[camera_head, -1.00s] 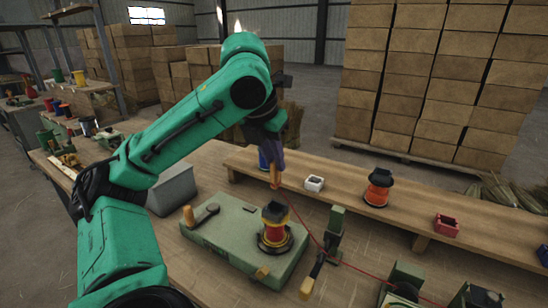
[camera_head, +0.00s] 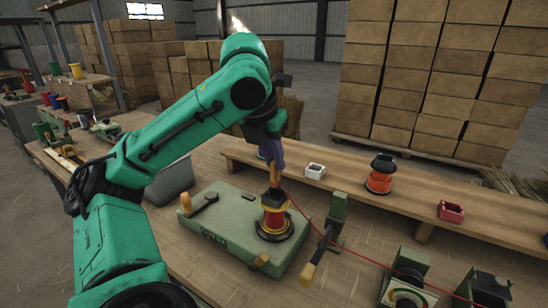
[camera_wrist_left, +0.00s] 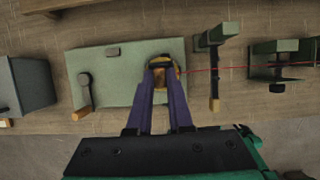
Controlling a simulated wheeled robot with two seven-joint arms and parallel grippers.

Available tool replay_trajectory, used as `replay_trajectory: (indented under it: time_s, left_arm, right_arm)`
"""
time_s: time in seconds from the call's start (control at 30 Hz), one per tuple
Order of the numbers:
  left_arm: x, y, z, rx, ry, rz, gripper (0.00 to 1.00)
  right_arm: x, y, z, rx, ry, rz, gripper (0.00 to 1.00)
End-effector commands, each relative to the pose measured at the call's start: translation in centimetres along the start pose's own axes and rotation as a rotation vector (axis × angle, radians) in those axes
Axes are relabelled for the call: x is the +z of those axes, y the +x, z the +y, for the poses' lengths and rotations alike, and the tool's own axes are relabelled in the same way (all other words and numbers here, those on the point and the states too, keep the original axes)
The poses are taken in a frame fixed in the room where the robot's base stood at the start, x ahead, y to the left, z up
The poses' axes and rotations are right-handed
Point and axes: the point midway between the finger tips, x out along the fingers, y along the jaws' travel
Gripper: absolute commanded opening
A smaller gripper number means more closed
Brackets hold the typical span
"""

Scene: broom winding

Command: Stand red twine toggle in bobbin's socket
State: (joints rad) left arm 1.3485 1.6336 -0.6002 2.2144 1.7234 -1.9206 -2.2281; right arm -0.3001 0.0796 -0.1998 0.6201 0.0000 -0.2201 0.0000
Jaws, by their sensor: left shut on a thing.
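The bobbin (camera_head: 273,224), with red and yellow bands and dark flanges, stands upright on the green winder base (camera_head: 218,238). My left gripper (camera_head: 274,183) comes down from above, its tips at the bobbin's top. It is shut on the red twine toggle, which is small and mostly hidden between the fingers. Red twine (camera_head: 353,266) runs from the fingertips to the right. My right gripper is not in view.
A green post with a wooden-handled lever (camera_head: 326,240) stands right of the winder base. Green twine stands (camera_head: 407,285) are farther right. A raised plank behind holds a white holder (camera_head: 315,170), an orange spool (camera_head: 380,174) and a red holder (camera_head: 450,210). A grey bin (camera_head: 170,185) is left.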

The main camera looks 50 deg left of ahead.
Motion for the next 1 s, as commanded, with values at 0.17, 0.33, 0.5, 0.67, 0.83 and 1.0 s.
replay_trajectory:
  time_s: [0.17, 0.33, 0.5, 0.67, 0.83, 1.0]
  left_arm:
    - [-0.53, 1.04, 0.00, 0.000, 0.000, 0.000, 0.00]
    - [-0.46, 0.88, -0.01, 0.000, 0.000, 0.000, 0.00]
    - [-0.44, 0.80, 0.01, 0.001, 0.000, 0.001, 0.00]
    - [-0.45, 0.85, -0.01, -0.001, 0.001, -0.001, 0.00]
    - [-0.47, 0.88, -0.01, 0.000, 0.000, 0.000, 0.00]
    - [-0.66, 1.32, 0.01, 0.000, 0.000, 0.000, 0.00]
  right_arm:
    - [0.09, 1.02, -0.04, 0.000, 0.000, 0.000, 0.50]
    - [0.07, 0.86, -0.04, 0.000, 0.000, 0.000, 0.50]
    - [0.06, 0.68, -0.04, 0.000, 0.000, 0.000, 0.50]
    - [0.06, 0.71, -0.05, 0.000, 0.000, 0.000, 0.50]
    - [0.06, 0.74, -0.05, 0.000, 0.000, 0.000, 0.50]
    - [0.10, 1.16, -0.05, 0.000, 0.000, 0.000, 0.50]
